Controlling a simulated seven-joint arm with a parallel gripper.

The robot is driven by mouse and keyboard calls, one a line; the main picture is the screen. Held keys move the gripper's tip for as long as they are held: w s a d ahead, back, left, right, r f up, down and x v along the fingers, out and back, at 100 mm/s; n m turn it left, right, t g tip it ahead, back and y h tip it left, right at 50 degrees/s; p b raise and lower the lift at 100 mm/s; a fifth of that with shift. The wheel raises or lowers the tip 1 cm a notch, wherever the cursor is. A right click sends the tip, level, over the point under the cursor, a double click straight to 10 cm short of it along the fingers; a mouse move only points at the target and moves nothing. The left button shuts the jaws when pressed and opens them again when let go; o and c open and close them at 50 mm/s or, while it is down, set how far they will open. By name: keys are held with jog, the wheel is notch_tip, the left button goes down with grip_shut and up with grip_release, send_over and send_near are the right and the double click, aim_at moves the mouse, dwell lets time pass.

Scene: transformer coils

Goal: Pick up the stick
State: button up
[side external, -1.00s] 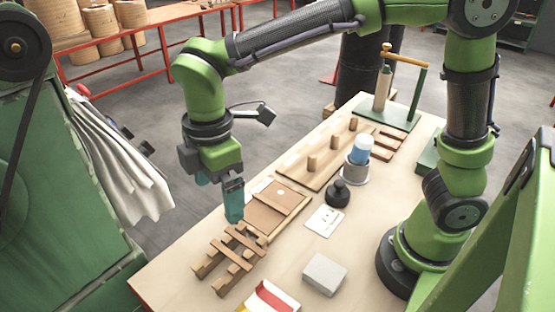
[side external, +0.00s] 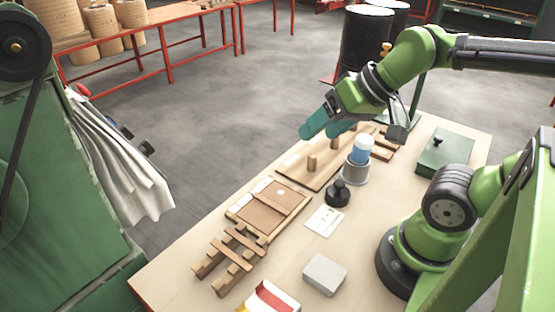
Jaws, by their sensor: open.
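My gripper (side external: 322,128) has teal fingers, is open, and looks empty. It hangs above the far part of the table, over the wooden peg board (side external: 300,174) and clear of its surface. Upright wooden pegs stand on this board, one at the front (side external: 311,163) and one behind it (side external: 335,143). Wooden strips (side external: 388,142) lie at the board's far right end. A slatted wooden rack (side external: 230,257) lies at the near left. I cannot tell which of these wooden pieces is the stick. The green stand at the back is largely hidden behind my arm.
A shallow wooden tray (side external: 268,206), a black knobbed object (side external: 338,194), a grey cup with a blue-and-white piece (side external: 357,168), a white card (side external: 324,221) and a grey block (side external: 324,274) stand on the table. A green box (side external: 446,150) is at the right.

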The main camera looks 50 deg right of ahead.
jog(key=c, duration=0.3)
jog(key=n+g+h, duration=0.2)
jog(key=n+g, duration=0.2)
jog(key=g, duration=0.3)
send_over(230, 254)
notch_tip(230, 254, down, 16)
jog(key=shift+w, duration=0.15)
jog(key=shift+s+f, duration=0.2)
jog(key=shift+f, duration=2.5)
